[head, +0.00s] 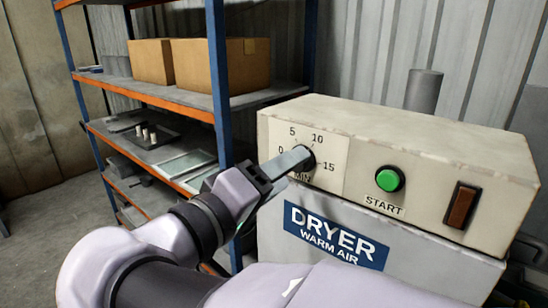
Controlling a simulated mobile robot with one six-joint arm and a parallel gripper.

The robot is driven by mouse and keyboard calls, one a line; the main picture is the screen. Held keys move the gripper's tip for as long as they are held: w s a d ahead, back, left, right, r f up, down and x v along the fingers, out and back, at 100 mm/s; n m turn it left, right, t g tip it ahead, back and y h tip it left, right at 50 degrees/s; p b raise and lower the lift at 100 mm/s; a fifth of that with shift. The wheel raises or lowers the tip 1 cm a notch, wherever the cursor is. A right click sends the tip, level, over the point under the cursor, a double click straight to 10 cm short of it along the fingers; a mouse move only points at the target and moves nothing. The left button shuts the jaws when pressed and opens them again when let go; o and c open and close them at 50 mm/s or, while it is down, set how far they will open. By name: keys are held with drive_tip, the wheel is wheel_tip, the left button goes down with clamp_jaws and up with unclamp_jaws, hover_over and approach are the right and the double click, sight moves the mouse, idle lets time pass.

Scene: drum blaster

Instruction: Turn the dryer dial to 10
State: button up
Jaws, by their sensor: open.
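The dryer's control box (400,143) stands at the right in the head view. Its dial (308,157) is a dark round knob with a scale marked 0, 5, 10 and 15 around it. My gripper (301,162) reaches the dial from the left, and its fingertips overlap the knob. The gripper is open, with its fingers at the knob's left side. I cannot tell whether they touch it. The fingers hide part of the dial, so its pointer setting cannot be read.
A green START button (389,179) and a brown rocker switch (462,205) sit right of the dial. The dryer body (420,262) is below. A blue-and-orange shelf rack (218,80) with cardboard boxes (225,65) stands behind at the left.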

drive_tip(key=p+v, duration=0.6)
drive_tip(key=v, duration=0.9)
drive_tip(key=shift+s+a, duration=0.2)
drive_tip(key=shift+s, duration=0.05)
drive_tip(key=shift+d, duration=0.1)
